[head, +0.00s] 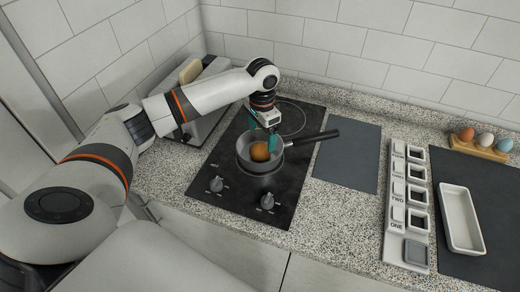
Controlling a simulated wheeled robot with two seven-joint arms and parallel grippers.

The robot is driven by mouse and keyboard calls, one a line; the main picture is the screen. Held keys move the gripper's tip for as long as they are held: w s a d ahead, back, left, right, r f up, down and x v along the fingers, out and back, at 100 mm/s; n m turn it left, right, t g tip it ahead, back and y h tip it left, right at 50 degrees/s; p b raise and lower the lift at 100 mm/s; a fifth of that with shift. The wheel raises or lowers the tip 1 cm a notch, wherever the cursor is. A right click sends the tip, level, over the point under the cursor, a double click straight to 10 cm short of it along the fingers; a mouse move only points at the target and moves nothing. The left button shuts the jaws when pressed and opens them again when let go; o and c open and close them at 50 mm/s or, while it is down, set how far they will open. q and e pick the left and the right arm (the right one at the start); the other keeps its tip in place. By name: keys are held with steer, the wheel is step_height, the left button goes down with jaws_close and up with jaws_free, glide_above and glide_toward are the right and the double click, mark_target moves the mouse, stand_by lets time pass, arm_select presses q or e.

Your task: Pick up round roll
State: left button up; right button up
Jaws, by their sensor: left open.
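The round roll (260,152) is a small orange-brown bun lying inside a grey saucepan (243,158) on the black cooktop. My left gripper (268,143) reaches down into the pan from above, with teal fingertips at the roll's upper right side. The gripper is open; whether a finger touches the roll is too small to tell. Part of the roll's far side is hidden by the fingers. My right gripper is not in view.
The pan's black handle (315,138) points right over a dark grey mat (348,155). A toaster with bread (190,70) stands behind my left arm. A labelled white rack (408,205), white tray (460,218) and egg holder (478,147) are at right.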

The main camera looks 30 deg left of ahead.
mark_target(260, 146)
arm_select(q)
steer(key=shift+f, duration=0.35)
steer(key=shift+s+f+p, duration=0.2)
steer(key=shift+f+p, duration=0.15)
steer(key=shift+f, duration=0.15)
steer(key=shift+s+f+p, duration=0.2)
steer(key=shift+f+p, duration=0.15)
steer(key=shift+f, duration=0.1)
step_height(260, 146, down, 2)
steer(key=shift+s+a+f, duration=0.1)
steer(key=shift+s, duration=0.05)
steer(key=shift+f, duration=0.45)
steer(key=c, duration=1.1)
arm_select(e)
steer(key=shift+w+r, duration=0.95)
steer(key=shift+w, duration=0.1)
